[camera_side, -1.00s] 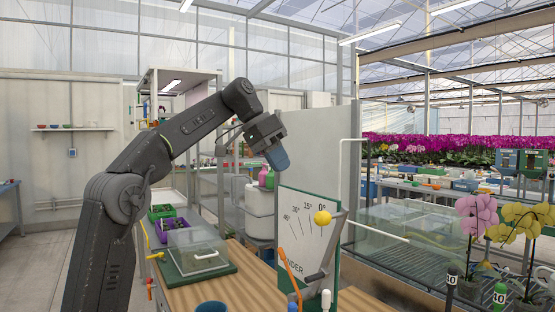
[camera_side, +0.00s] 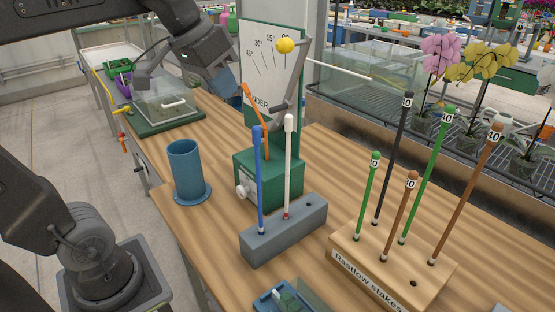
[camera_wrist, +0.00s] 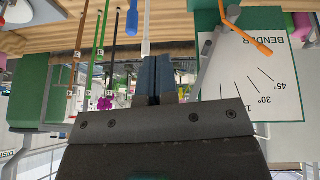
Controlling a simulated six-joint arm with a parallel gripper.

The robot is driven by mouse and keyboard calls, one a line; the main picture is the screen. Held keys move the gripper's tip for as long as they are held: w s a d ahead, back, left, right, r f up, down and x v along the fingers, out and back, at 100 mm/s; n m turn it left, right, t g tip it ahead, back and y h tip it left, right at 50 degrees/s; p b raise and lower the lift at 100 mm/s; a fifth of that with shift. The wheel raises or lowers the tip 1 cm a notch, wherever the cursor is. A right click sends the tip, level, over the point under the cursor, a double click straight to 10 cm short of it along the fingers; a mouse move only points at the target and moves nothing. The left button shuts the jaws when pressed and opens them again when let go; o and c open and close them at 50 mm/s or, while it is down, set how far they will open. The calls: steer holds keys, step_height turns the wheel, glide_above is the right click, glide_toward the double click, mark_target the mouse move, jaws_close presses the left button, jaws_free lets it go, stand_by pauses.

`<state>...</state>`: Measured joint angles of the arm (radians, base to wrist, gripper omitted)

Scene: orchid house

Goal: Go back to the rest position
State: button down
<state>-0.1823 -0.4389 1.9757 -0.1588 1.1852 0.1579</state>
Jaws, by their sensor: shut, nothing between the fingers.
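My gripper (camera_side: 226,98) hangs in the air at the upper middle of the side view, left of the bender's dial. Its blue fingers are together and empty. In the wrist view the two blue fingers (camera_wrist: 155,78) lie side by side with nothing between them. The arm reaches in from the upper left. The green bender (camera_side: 268,176) stands on the bench with a white angle dial (camera_side: 268,62), a yellow knob (camera_side: 285,46) and an orange lever (camera_side: 254,112). The dial and lever also show upside down in the wrist view.
A grey block (camera_side: 285,230) holds a blue and a white stick. A wooden rack (camera_side: 345,243) holds several upright stakes. A blue cup (camera_side: 186,170) and a clear-lidded box (camera_side: 166,104) stand left on the wooden bench (camera_side: 215,235). Orchids stand at the right.

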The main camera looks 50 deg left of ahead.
steer(key=s+d+f, duration=0.2)
steer(key=s+f, duration=0.6)
steer(key=f, duration=0.4)
steer(key=shift+s+d+m+y, duration=0.15)
steer(key=shift+d+m+y, duration=0.15)
steer(key=shift+d+y, duration=0.1)
